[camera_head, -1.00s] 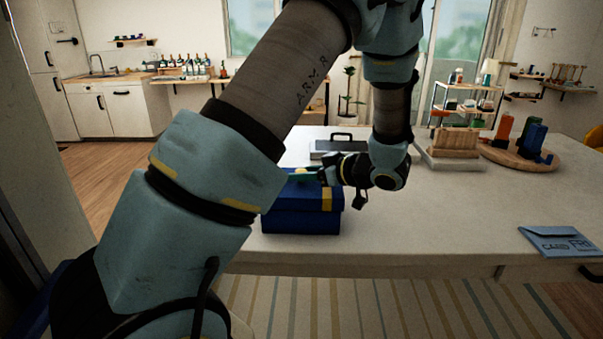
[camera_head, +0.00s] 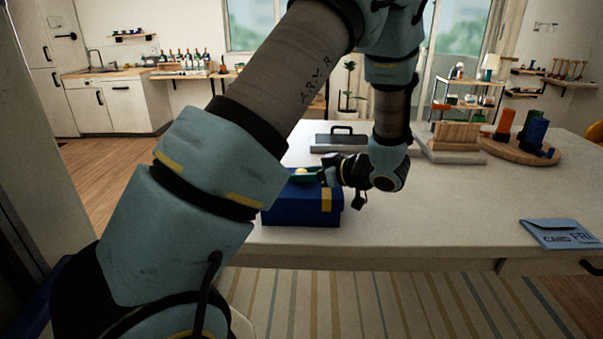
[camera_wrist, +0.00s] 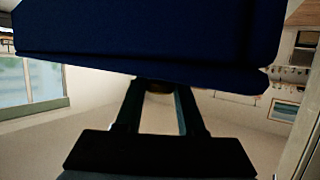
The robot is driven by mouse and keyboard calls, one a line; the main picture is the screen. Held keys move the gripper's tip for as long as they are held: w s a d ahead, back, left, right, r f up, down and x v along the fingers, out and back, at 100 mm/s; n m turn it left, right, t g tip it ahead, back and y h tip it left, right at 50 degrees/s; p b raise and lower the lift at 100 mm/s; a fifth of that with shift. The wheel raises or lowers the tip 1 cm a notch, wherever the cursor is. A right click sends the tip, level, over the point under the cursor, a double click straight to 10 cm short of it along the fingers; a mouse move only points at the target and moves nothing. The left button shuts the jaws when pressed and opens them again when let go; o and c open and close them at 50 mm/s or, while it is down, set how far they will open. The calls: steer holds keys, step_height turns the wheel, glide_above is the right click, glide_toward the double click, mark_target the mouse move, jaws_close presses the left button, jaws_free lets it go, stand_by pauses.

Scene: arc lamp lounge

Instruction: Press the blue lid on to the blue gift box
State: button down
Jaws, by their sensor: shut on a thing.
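The blue gift box (camera_head: 300,217) stands near the front edge of the white table, with a yellow ribbon band on its right side. The blue lid (camera_head: 308,190) is over it, and I see no clear gap between them from here. My gripper (camera_head: 303,174) reaches in from the right, low over the lid, shut on its small yellowish knob. In the wrist view the dark blue of the lid (camera_wrist: 150,40) fills the top, and my gripper (camera_wrist: 157,88) has its fingers at the brownish knob. My arm covers the left of the box.
A grey case with a handle (camera_head: 340,140) lies behind the box. A wooden block on a pale base (camera_head: 455,140) and a round wooden tray (camera_head: 500,147) are at the back right. A blue envelope (camera_head: 562,235) lies at the right front. The table between is clear.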

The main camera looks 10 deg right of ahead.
mark_target(338, 195)
steer(key=shift+f, duration=0.55)
steer(key=shift+c, duration=2.2)
jaws_free()
steer(key=shift+d+b, duration=0.1)
steer(key=shift+b, duration=0.2)
steer(key=b+v, duration=0.2)
steer(key=v, duration=0.8)
steer(key=shift+s+d+r+b, duration=0.15)
steer(key=shift+s+d+b, duration=0.05)
steer(key=shift+s+b, duration=0.1)
